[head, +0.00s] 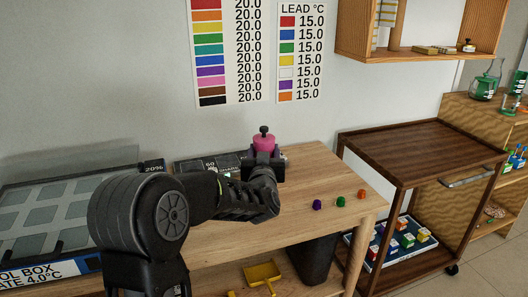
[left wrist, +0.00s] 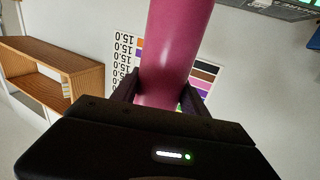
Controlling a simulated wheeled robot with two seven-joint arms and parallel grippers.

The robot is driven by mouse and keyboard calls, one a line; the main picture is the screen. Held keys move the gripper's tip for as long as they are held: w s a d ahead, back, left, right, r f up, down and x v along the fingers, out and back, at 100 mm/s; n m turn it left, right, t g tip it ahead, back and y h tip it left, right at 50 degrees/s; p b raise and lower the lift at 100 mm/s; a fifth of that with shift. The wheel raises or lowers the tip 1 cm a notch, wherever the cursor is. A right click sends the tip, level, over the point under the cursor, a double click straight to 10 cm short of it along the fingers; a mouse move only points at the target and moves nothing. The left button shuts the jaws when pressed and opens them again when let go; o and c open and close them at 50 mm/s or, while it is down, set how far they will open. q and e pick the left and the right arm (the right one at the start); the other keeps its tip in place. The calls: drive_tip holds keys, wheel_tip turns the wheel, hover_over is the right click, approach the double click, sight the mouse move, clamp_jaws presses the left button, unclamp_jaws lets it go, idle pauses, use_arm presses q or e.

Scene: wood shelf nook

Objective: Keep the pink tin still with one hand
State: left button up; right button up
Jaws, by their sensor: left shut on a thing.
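The pink tin (head: 264,142) stands upright toward the back of the wooden table in the head view, with a black knobbed top. My left gripper (head: 263,160) is shut on it, and the gripper and wrist hide its lower part. In the left wrist view the pink tin (left wrist: 168,55) rises between the two dark fingers of my left gripper (left wrist: 155,102), one finger on each side. The right gripper shows in neither view.
Purple (head: 317,204), green (head: 340,202) and orange (head: 361,194) small pieces lie on the table (head: 300,170) right of my gripper. A dark device (head: 215,164) sits behind my arm. A glass-topped cool box (head: 60,215) is at left, a brown cart (head: 420,150) at right.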

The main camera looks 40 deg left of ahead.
use_arm(q)
clamp_jaws()
drive_tip(key=shift+r, duration=0.1)
drive_tip(key=shift+a+r, duration=0.1)
drive_tip(key=shift+r, duration=0.2)
drive_tip(key=shift+s+r, duration=0.15)
drive_tip(key=shift+r, duration=0.2)
drive_tip(key=s+d+f+m+t+h+p, duration=0.1)
drive_tip(key=d+f+m+h+p, duration=0.2)
drive_tip(key=d, duration=1.1)
drive_tip(key=s+d+f+m+t+h+p, duration=0.1)
drive_tip(key=d+f+h, duration=0.6)
drive_tip(key=d, duration=0.8)
wheel_tip(320, 180, down, 2)
drive_tip(key=m+t+p, duration=0.1)
drive_tip(key=m+p, duration=0.1)
drive_tip(key=m, duration=0.1)
drive_tip(key=shift+s+p, duration=0.4)
drive_tip(key=shift+f, duration=0.15)
